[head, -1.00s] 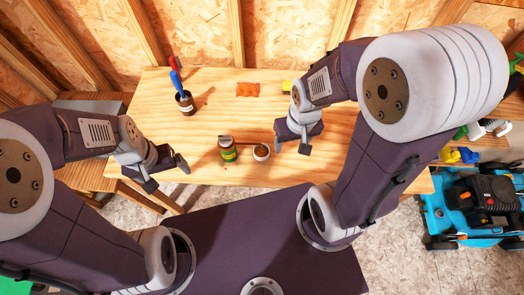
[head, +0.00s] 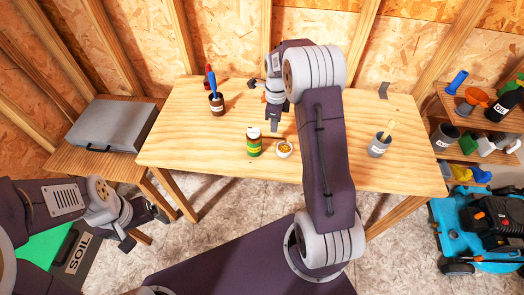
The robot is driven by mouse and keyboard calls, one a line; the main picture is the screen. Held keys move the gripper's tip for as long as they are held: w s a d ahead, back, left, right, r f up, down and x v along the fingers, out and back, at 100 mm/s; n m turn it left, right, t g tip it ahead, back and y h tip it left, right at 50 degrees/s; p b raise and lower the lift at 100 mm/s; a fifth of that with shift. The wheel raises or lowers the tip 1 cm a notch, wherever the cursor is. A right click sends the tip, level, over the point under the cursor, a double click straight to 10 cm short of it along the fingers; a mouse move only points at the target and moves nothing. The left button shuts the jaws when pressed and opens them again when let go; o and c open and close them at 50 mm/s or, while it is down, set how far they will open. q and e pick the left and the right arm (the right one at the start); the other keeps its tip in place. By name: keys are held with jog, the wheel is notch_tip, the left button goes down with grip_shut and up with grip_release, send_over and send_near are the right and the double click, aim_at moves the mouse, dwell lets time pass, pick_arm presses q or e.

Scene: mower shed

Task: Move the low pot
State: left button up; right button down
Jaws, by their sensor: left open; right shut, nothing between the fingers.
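My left gripper (head: 142,228) is open and empty, off the table's front left corner, far from the pot.
A brown pot with blue- and red-handled tools (head: 217,106) stands at the back left of the wooden table (head: 330,177). A grey pot with a wooden stick (head: 379,147) stands at the right. A grey case (head: 112,124) lies on the left bench. The table's front left is clear.

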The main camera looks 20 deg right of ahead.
aim_at(274, 147)
notch_tip(274, 147, down, 4)
jog(key=shift+s+d+f, duration=0.1)
jog(key=shift+s+f, duration=0.05)
jog(key=shift+f, duration=0.1)
jog(key=f, duration=0.4)
jog(key=shift+w+d+f, duration=0.3)
jog(key=shift+d+f, duration=0.05)
jog(key=shift+d, duration=0.05)
pick_arm(q)
jog(key=shift+w+d, duration=0.15)
pick_arm(e)
jog(key=shift+s+a+f, duration=0.1)
jog(key=shift+a+f, duration=0.1)
jog(key=shift+f, duration=0.3)
pick_arm(q)
jog(key=shift+d, duration=0.1)
pick_arm(e)
jog(key=shift+d, duration=0.1)
pick_arm(q)
jog(key=shift+r+p, duration=0.8)
pick_arm(e)
jog(key=s+d, duration=0.2)
jog(key=d, duration=0.1)
jog(key=s+d, duration=0.3)
jog(key=d, duration=0.1)
jog(key=s+d, duration=0.2)
jog(key=d, duration=0.1)
jog(key=shift+s+d, duration=0.2)
jog(key=shift+d, duration=0.05)
